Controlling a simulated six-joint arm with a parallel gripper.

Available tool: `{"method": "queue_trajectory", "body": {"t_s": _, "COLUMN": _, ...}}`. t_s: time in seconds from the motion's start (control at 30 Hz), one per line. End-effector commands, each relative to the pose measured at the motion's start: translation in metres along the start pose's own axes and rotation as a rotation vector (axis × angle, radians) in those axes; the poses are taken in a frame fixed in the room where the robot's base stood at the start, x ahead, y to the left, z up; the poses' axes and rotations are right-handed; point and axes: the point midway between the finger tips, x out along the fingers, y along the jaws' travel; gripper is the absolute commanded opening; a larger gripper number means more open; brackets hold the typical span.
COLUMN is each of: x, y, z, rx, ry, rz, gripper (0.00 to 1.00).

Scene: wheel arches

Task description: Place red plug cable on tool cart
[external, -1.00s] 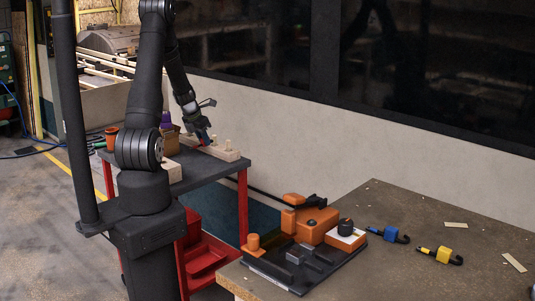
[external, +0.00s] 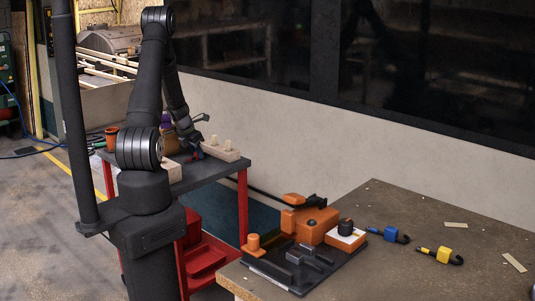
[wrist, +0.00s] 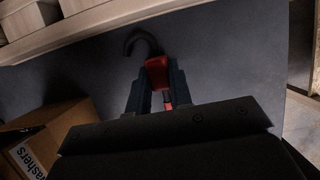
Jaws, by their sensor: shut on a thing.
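The red plug cable (wrist: 157,70) is between my gripper's fingers (wrist: 157,88) in the wrist view. Its dark hooked end (wrist: 143,42) points away from the gripper, over the cart's grey top. My gripper (external: 196,153) is shut on the red plug, low over the tool cart. The tool cart (external: 208,172) has a dark grey top and red legs. I cannot tell whether the cable touches the top. The arm partly hides the cart in the external view.
A pale wooden block with pegs (external: 222,152) stands along the cart's back edge. A cardboard box marked washers (wrist: 50,135) is beside my gripper. The near workbench holds a blue plug cable (external: 389,234), a yellow plug cable (external: 441,255) and an orange-black fixture (external: 310,225).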

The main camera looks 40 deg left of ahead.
Motion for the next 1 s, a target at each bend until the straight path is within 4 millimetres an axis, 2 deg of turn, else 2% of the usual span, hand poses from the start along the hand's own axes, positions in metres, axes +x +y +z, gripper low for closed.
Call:
{"method": "queue_trajectory", "body": {"t_s": 0.07, "x": 0.002, "y": 0.000, "z": -0.001, "rx": 0.000, "ry": 0.001, "rz": 0.000, "gripper": 0.00}}
{"method": "queue_trajectory", "body": {"t_s": 0.1, "x": 0.003, "y": 0.000, "z": -0.001, "rx": 0.000, "ry": 0.000, "rz": 0.000, "gripper": 0.23}}
{"method": "queue_trajectory", "body": {"t_s": 0.2, "x": 0.002, "y": 0.000, "z": -0.001, "rx": 0.000, "ry": 0.000, "rz": 0.000, "gripper": 0.41}}
{"method": "queue_trajectory", "body": {"t_s": 0.47, "x": 0.002, "y": 0.000, "z": -0.001, "rx": 0.000, "ry": 0.000, "rz": 0.000, "gripper": 0.41}}
{"method": "queue_trajectory", "body": {"t_s": 0.63, "x": -0.006, "y": 0.000, "z": 0.001, "rx": -0.001, "ry": -0.001, "rz": 0.000, "gripper": 0.41}}
{"method": "queue_trajectory", "body": {"t_s": 0.77, "x": -0.024, "y": 0.001, "z": 0.001, "rx": -0.001, "ry": -0.003, "rz": 0.002, "gripper": 0.41}}
{"method": "queue_trajectory", "body": {"t_s": 1.0, "x": -0.067, "y": 0.001, "z": 0.001, "rx": 0.000, "ry": -0.002, "rz": 0.003, "gripper": 0.41}}
